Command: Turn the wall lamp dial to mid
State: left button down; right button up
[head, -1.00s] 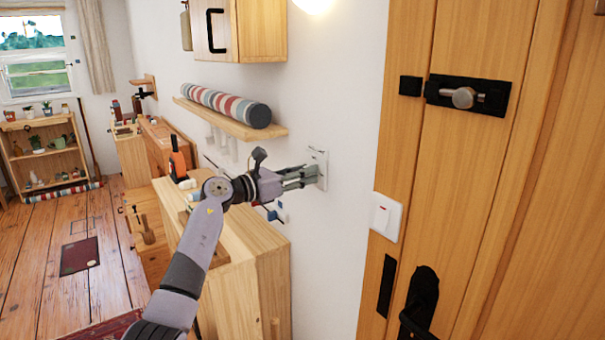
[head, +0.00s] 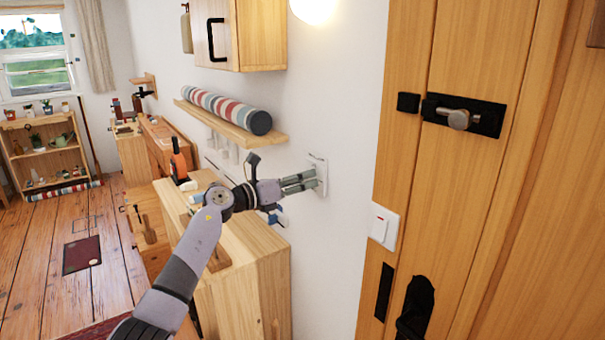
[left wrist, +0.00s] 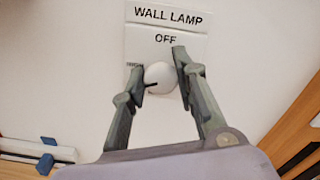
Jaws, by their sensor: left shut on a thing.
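The wall lamp dial (left wrist: 160,77) is a round white knob with a dark pointer mark at its lower left. It sits on a white plate (left wrist: 166,27) reading "WALL LAMP" and "OFF" in the left wrist view. In the head view the plate (head: 318,165) is on the white wall left of the door. My left gripper (head: 318,182) reaches the plate there; in the left wrist view its fingers (left wrist: 157,72) are on both sides of the dial, shut on it. Further markings on the plate are hidden or too small to read. My right gripper is not in view.
A white rocker switch (head: 384,226) is by the wooden door (head: 460,190), right of the dial. A wooden cabinet (head: 262,285) stands below my left arm. A shelf (head: 235,130) with a striped roll is above. A lit lamp (head: 313,8) shows at the top.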

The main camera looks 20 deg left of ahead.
pick_arm(q)
jog(key=shift+w+a+n+p, duration=0.1)
jog(key=shift+a+n+p, duration=0.05)
jog(key=shift+n+p, duration=5.7)
jog(key=shift+n+b, duration=0.7)
jog(key=shift+n, duration=0.25)
jog(key=c, duration=1.7)
grip_release()
jog(key=o, duration=0.4)
jog(key=shift+f, duration=0.1)
